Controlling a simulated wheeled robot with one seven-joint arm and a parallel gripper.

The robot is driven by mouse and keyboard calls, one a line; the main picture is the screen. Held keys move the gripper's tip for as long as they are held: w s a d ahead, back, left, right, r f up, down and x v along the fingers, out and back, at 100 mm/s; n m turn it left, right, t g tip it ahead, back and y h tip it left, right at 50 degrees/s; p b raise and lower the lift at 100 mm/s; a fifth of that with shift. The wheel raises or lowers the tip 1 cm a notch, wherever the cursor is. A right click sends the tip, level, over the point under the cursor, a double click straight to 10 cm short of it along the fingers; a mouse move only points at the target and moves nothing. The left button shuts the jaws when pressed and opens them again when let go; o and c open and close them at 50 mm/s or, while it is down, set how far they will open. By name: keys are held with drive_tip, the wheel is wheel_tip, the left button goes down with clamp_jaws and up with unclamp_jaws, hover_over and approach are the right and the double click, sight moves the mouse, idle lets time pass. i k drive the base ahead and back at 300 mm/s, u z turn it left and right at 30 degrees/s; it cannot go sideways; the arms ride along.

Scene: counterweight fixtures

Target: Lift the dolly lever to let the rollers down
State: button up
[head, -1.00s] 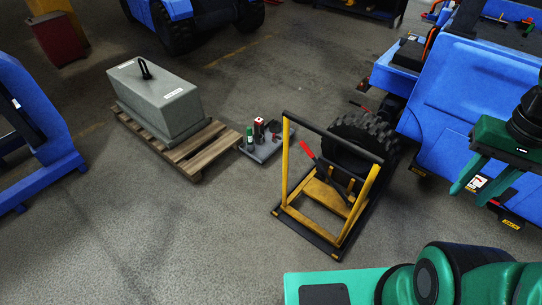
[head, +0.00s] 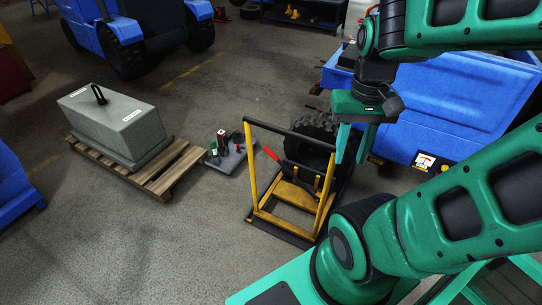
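The wheel dolly (head: 250,170) stands on the floor right of centre, with yellow uprights, a black top bar and a black base. Its lever has a red grip (head: 271,153) that slants up and to the left between the uprights. A black tyre (head: 312,130) stands upright at the back of the dolly. The rollers cannot be made out. My gripper (head: 352,160) is in the air at the right of the dolly in the picture, fingers pointing down. Its two green fingers are apart with nothing seen between them. It is clear of the lever.
A grey counterweight block (head: 115,122) sits on a wooden pallet (head: 160,185) at left. A small grey tray (head: 232,160) with a green-capped bottle and other small items lies between pallet and dolly. A blue vehicle (head: 430,110) stands behind my arm. The floor in front is clear.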

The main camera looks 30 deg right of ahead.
sight(265, 147)
drive_tip(key=u, duration=0.1)
drive_tip(key=i, duration=1)
drive_tip(key=z, duration=0.1)
